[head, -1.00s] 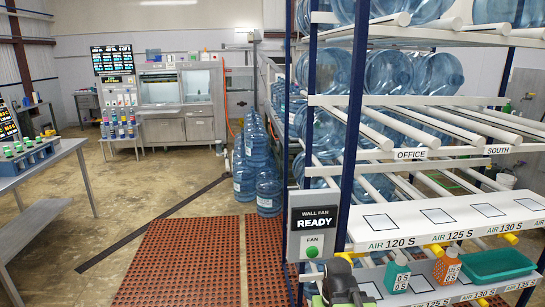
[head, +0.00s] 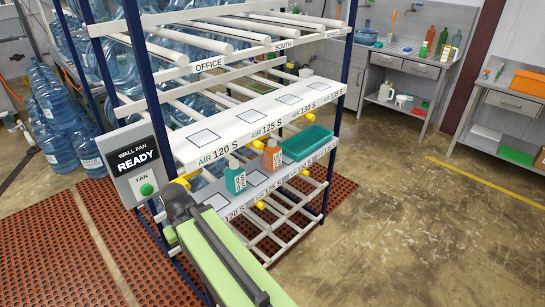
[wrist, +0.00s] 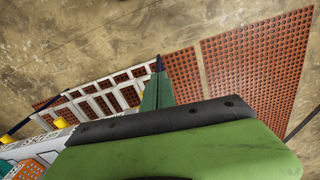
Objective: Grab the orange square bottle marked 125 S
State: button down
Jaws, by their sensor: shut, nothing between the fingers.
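The orange square bottle (head: 272,155) stands upright on the lower white shelf, below the upper edge marked 125 S and 130 S. Its own label is too small to read. A teal bottle (head: 235,178) stands to its left and a teal tray (head: 307,142) to its right. My arm's dark end shows in front of the rack's left side, left of the bottles and apart from them; its fingertips are not clear there. In the wrist view my gripper (wrist: 158,72) is shut and empty above the floor. An orange patch there (wrist: 28,170), at the bottom left, may be the bottle.
The fan panel (head: 133,163) reads READY at the rack's left post. Yellow nozzles (head: 258,144) stick out along the upper shelf. Water jugs (head: 58,125) stand left. Benches (head: 415,75) line the right wall. Open floor (head: 400,220) lies right of the rack.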

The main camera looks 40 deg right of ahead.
aim_at(271, 153)
jog(key=u, duration=0.55)
jog(key=k, duration=0.55)
jog(key=z, duration=0.3)
jog(key=i, duration=1.5)
